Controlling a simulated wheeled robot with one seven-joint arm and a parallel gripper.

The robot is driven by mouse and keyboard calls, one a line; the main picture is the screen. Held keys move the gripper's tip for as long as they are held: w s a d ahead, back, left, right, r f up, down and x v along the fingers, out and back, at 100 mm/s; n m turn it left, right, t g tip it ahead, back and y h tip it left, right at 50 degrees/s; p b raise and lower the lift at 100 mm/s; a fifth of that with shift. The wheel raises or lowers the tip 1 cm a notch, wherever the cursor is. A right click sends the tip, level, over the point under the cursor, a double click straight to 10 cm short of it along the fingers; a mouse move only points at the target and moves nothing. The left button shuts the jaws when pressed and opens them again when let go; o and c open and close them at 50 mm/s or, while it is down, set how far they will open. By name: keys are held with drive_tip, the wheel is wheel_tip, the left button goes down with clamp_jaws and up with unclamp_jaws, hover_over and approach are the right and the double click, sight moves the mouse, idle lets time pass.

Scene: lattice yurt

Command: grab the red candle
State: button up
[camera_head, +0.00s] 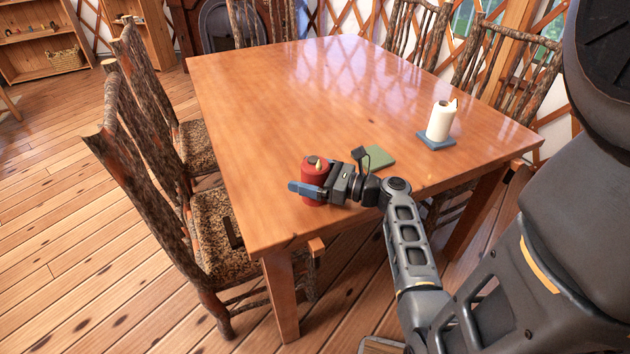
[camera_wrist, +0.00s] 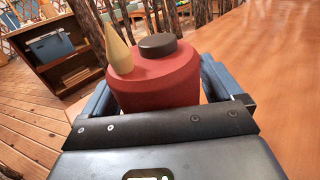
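The red candle (camera_head: 315,168) stands upright at the near left part of the wooden table (camera_head: 250,110). In the wrist view the red candle (camera_wrist: 160,80) has a dark round cap-like piece and a pale pointed flame-shaped piece on top. My gripper (camera_head: 314,191) is around it at table height, with one blue finger on each side. In the wrist view my gripper's fingers (camera_wrist: 158,92) appear spread wide, with narrow gaps beside the candle. The lower part of the candle is hidden by the gripper body in the wrist view.
A green coaster (camera_head: 379,157) lies just behind my gripper. Rough wooden chairs (camera_head: 165,185) stand around the table. The table's far middle is clear.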

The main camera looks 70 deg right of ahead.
drive_tip(key=c, duration=1)
